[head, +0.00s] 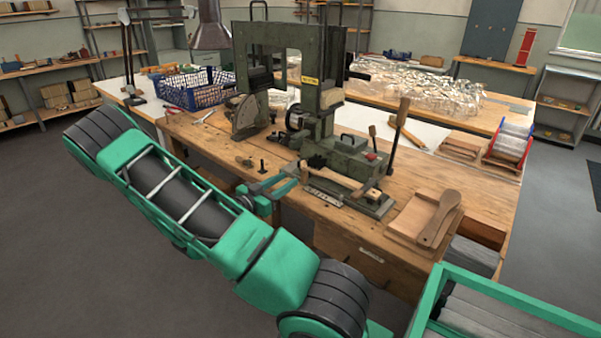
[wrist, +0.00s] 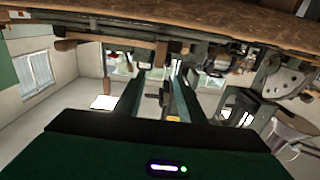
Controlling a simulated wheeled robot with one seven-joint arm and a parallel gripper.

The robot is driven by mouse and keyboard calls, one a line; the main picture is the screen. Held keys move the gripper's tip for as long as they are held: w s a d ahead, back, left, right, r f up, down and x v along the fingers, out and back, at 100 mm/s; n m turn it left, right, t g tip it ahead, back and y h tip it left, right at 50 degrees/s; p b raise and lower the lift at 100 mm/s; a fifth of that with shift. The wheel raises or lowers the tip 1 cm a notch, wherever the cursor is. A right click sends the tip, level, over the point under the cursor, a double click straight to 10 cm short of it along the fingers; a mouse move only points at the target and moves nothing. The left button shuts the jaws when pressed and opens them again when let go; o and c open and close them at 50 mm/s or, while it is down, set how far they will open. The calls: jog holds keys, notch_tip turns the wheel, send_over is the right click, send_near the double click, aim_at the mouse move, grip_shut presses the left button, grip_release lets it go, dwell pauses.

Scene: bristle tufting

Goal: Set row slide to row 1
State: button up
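The green tufting machine (head: 318,105) stands on the wooden bench, with a low carriage (head: 345,157) at its front. A pale marked strip (head: 325,196) runs along the base's front edge, below a wooden handle (head: 347,181). I cannot tell which part is the row slide, nor read any row mark. My gripper (head: 284,184) is at the bench's front edge, just left of the base. In the wrist view its two fingers (wrist: 157,80) stand apart with a gap between them, and I see nothing held. Whether a finger touches the machine is unclear.
An upright lever (head: 398,130) with a wooden grip rises right of the carriage. A board with a wooden paddle (head: 440,217) lies at the bench's right. A blue basket (head: 192,90) stands behind left. Small black knobs (head: 262,165) sit near my gripper. The floor left is clear.

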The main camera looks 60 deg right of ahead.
aim_at(302, 171)
jog(key=d, duration=0.6)
jog(key=s+d, duration=0.1)
jog(key=d, duration=0.3)
jog(key=shift+s, duration=0.1)
